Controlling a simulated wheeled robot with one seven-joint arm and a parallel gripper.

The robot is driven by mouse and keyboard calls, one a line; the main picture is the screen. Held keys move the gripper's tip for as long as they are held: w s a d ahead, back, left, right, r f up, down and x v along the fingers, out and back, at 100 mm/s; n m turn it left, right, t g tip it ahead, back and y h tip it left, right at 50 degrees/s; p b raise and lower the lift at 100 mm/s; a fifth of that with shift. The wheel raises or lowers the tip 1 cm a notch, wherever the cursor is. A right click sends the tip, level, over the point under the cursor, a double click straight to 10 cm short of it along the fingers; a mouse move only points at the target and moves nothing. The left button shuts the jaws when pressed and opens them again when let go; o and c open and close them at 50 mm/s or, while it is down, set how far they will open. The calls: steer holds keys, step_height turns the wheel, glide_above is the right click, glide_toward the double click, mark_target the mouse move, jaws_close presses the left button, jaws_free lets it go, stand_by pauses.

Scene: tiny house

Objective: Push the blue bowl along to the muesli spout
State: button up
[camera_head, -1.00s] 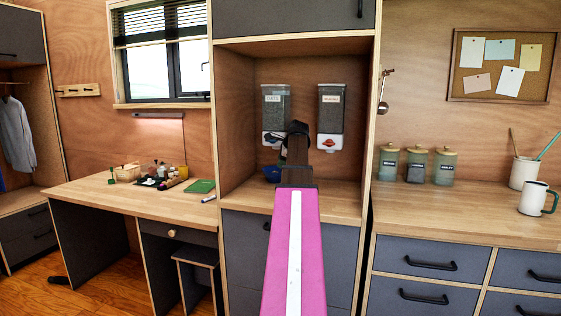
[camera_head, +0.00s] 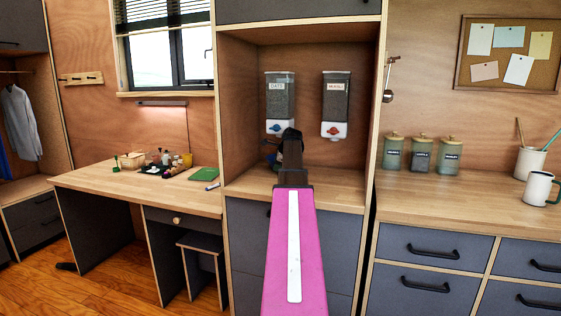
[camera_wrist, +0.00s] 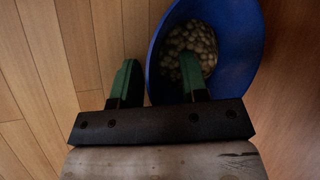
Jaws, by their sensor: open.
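The blue bowl (camera_wrist: 230,75) holds pale pieces and shows tilted in the wrist view. In the head view only a small part of it (camera_head: 270,159) shows, left of my gripper, in the alcove below the oats dispenser (camera_head: 280,98). My gripper (camera_wrist: 158,80) is open. Its right finger overlaps the bowl's inside and its left finger is outside, with the near rim between them; contact is unclear. In the head view my gripper (camera_head: 292,140) is mostly hidden by my arm. The muesli dispenser (camera_head: 336,96) hangs to the right, its white spout (camera_head: 333,130) marked red.
The wooden alcove counter (camera_head: 340,190) is bare to the right of my arm. The alcove's right side panel (camera_head: 376,120) bounds it. Several jars (camera_head: 421,155) and a white mug (camera_head: 537,188) stand on the right counter. A desk (camera_head: 110,186) with small items is at left.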

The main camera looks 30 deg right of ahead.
steer(key=shift+w+f, duration=0.15)
jaws_close()
